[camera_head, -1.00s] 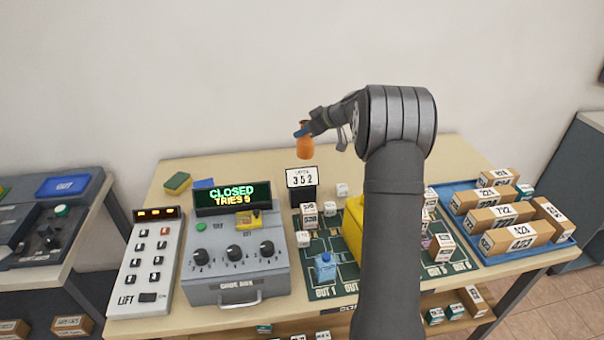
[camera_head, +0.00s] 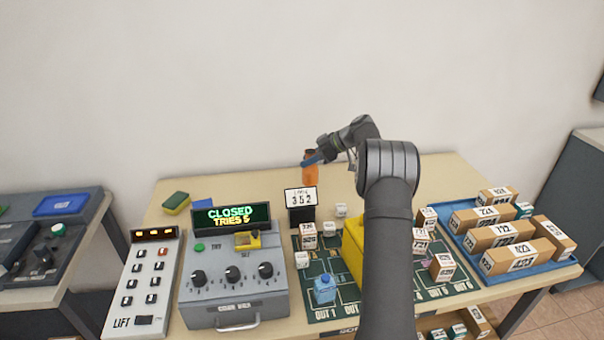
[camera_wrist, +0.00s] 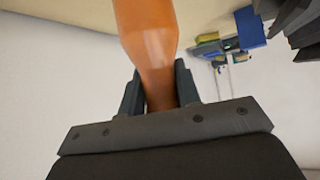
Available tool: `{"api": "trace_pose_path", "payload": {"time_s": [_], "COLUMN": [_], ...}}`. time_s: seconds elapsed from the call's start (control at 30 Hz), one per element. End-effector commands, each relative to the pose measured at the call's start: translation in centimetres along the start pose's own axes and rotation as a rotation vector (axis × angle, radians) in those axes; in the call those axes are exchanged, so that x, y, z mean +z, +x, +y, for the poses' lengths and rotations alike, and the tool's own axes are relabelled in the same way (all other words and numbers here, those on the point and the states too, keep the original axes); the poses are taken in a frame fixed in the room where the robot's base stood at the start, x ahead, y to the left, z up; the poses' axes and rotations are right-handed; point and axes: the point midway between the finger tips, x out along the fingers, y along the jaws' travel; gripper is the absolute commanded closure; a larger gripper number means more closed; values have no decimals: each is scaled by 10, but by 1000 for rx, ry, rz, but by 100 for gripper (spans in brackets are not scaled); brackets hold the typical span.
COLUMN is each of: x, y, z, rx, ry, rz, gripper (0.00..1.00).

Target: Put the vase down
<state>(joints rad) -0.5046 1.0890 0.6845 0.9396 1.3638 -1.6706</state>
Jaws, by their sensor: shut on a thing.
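In the head view the vase looks about upright. Its lower end is close to the tabletop (camera_head: 255,180), and I cannot tell whether it touches. The sign hides what lies just in front of the vase.
A yellow block (camera_head: 354,250) and small boxes stand on the green mat (camera_head: 320,311). The back of the table is mostly clear.

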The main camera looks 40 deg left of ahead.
Motion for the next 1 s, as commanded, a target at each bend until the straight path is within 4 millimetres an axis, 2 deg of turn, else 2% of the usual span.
{"api": "trace_pose_path", "payload": {"time_s": [0.03,0.1,0.27,0.53,0.93,0.97,1.0], "x": [-1,-3,-3,24,30,31,31], "y": [11,21,32,52,57,57,57], "z": [1,4,6,6,6,6,6], "rx": [-2,1,0,0,1,1,1], "ry": [0,0,1,3,1,1,1], "rz": [0,1,1,1,1,1,1], "gripper": [100,100,100,100,100,68,60]}}
